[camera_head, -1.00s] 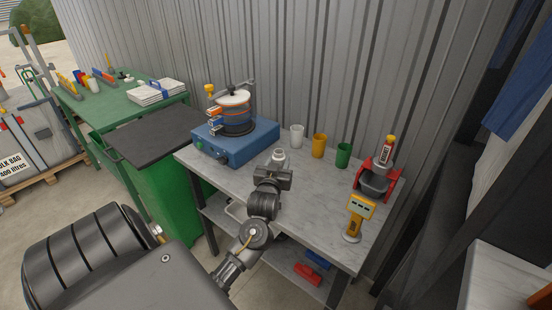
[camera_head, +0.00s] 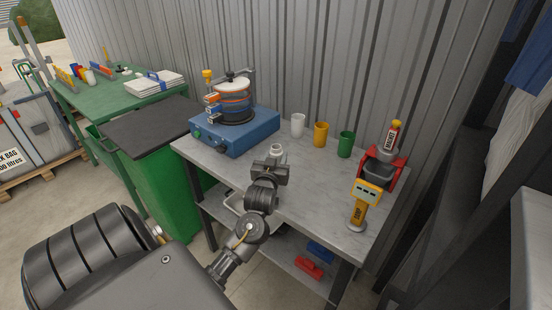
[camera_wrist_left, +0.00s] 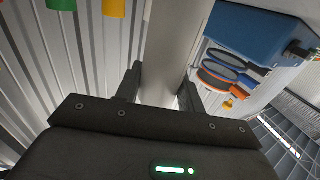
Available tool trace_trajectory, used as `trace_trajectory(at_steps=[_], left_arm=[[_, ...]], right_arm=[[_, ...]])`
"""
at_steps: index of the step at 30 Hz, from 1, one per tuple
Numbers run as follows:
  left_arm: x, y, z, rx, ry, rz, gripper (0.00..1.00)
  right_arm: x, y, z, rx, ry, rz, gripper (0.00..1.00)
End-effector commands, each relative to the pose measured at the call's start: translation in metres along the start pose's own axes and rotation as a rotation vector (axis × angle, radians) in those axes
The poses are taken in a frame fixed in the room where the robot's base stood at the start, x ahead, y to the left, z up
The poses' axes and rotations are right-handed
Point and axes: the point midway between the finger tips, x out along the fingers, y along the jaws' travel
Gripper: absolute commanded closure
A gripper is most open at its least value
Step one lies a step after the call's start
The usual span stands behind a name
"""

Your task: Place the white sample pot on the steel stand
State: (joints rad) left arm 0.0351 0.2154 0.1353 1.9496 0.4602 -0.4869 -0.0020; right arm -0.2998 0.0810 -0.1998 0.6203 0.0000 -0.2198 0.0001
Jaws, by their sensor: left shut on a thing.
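My left gripper (camera_head: 271,164) is shut on a white pot (camera_head: 277,149) over the left middle of the grey bench. Its round neck shows just beyond the fingers. In the left wrist view the pot (camera_wrist_left: 168,50) is a pale column between the two fingers, running to the top edge. I cannot tell whether it touches the bench. A second white pot (camera_head: 298,125), cup-shaped, stands behind it near the wall. I cannot pick out a steel stand with certainty. My right gripper is out of view.
A blue sieve shaker (camera_head: 241,135) stands left on the bench (camera_head: 305,178). An orange cup (camera_head: 321,134) and a green cup (camera_head: 345,144) stand along the back. A red holder (camera_head: 382,169) and a yellow device (camera_head: 366,203) on a round base stand right. The bench middle is clear.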

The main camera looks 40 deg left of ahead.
Motion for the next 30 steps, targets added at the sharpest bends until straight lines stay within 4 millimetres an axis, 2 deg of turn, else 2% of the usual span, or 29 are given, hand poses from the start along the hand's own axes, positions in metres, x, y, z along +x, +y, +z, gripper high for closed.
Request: trace_trajectory(at_steps=[5,6,10,21,26,30], left_arm=[[0.0,0.0,0.004,0.0,0.0,0.0,0.9],[0.0,0.0,0.003,0.0,-0.001,0.0,0.56],[0.0,0.0,0.003,0.0,-0.001,0.0,0.4],[-0.003,0.0,0.0,0.0,-0.001,0.001,0.4],[-0.029,0.001,0.002,-0.002,-0.002,0.002,0.4],[-0.06,0.0,0.003,-0.003,-0.003,0.001,0.4]], right_arm=[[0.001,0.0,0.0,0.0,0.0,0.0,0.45],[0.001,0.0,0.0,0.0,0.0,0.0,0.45],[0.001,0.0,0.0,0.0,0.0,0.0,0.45],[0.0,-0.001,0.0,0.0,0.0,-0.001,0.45],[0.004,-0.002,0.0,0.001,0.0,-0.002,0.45],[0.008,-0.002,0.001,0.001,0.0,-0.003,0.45]])
